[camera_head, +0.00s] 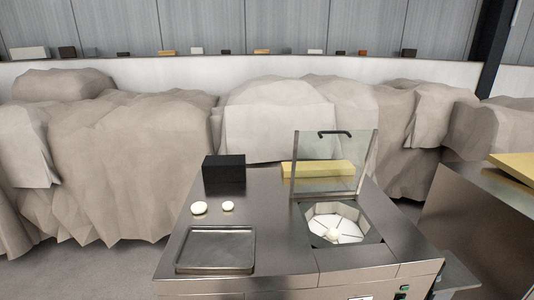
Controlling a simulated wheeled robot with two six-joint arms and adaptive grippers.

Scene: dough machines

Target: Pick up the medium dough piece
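Two pale round dough pieces lie on the steel machine top (270,235), just behind a shallow metal tray. The left dough piece (199,208) looks larger than the right dough piece (228,206), and they lie apart. A pale round lump (333,234) shows in the middle of the divided white chamber at the right; I cannot tell whether it is dough or part of the machine. I cannot tell for certain which piece is the medium one. Neither of my grippers is in view.
The metal tray (216,250) looks empty. A black box (224,169) and a yellow block (318,169) stand at the back of the top. A clear lid (336,165) with a black handle stands raised behind the chamber (318,225). Another steel unit (480,215) is at the right.

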